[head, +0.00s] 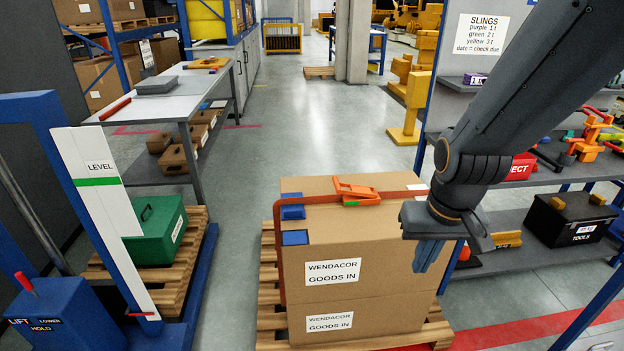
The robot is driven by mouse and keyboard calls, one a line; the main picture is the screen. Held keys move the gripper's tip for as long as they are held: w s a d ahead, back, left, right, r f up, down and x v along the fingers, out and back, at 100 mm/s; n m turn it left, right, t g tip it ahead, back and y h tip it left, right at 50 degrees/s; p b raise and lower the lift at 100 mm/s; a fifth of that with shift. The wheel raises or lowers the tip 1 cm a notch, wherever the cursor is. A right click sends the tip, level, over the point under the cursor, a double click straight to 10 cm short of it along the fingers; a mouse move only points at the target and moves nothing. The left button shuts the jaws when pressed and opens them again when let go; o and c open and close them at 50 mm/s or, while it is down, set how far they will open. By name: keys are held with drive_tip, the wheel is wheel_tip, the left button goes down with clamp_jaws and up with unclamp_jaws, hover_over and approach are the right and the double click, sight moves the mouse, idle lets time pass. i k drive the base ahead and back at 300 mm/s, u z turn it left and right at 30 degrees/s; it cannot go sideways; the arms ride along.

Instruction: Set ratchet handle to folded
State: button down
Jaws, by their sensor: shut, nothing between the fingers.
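An orange ratchet (358,198) sits on top of the upper cardboard box (390,230), on an orange-brown strap (279,258) that runs over the top and down the left side. Its orange handle (354,187) seems to stand at an angle above the body, but the exact angle is hard to tell. A small green mark shows on its front. My gripper (426,258) points down at the right front of the boxes, right of and nearer than the ratchet. Its blue fingers are shut, empty and apart from the ratchet.
Two stacked boxes stand on a wooden pallet (268,322). Blue corner pieces (294,237) lie under the strap. A blue lift with a green case (155,229) stands left, a workbench (170,98) behind it. Shelves with a black toolbox (568,219) stand right. The aisle behind is clear.

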sight(356, 190)
drive_tip(key=u, duration=0.25)
drive_tip(key=i, duration=1)
